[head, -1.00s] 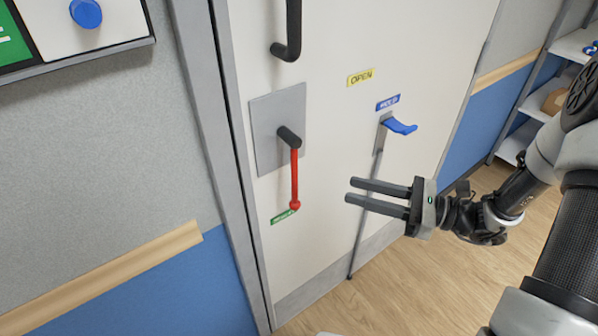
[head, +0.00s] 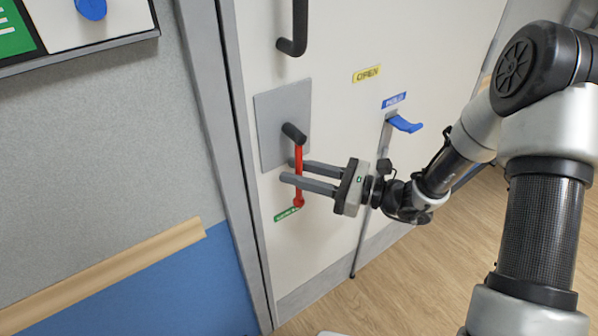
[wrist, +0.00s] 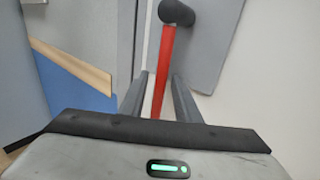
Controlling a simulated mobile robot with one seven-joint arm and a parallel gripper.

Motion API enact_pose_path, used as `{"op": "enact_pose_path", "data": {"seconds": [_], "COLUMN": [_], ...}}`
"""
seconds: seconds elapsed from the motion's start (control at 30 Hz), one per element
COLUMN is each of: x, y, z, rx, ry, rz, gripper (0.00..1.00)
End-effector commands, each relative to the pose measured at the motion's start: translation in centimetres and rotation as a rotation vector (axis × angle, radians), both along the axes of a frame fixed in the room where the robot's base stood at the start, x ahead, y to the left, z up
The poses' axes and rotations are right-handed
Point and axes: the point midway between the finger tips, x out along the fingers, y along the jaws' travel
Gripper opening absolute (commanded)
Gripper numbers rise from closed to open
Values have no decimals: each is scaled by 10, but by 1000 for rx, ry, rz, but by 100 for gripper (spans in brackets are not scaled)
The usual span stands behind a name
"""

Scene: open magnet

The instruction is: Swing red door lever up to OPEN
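The red lever (head: 299,170) hangs straight down from a black pivot (head: 293,133) on a grey plate (head: 270,112) on the white door. Its lower tip is by a green label (head: 287,215). A yellow OPEN label (head: 367,74) is up and to the right of the lever. My gripper (head: 288,171) is open, with its two fingers reaching around the lever's lower half. The wrist view shows the red lever (wrist: 163,72) between the two fingers (wrist: 159,90), with gaps seen on both sides.
A blue hook-like handle (head: 404,124) on a vertical rod stands right of the lever, below a blue label (head: 394,100). A black door pull (head: 298,30) is above the plate. The grey door frame (head: 211,120) is at left. Open floor (head: 430,270) lies at right.

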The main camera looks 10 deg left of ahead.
Motion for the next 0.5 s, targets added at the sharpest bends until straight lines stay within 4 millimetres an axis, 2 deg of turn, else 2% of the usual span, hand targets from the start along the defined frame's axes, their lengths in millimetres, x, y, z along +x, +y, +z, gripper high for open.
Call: {"op": "enact_pose_path", "data": {"seconds": [0.13, 0.17, 0.3, 0.33, 0.5], "x": [0, 0, 0, 0, 0], "y": [0, 0, 0, 0, 0], "z": [0, 0, 0, 0, 0], "rx": [0, 0, 0, 0, 0], "ry": [0, 0, 0, 0, 0], "rz": [0, 0, 0, 0, 0], "gripper": [30, 26, 3, 0, 0]}}
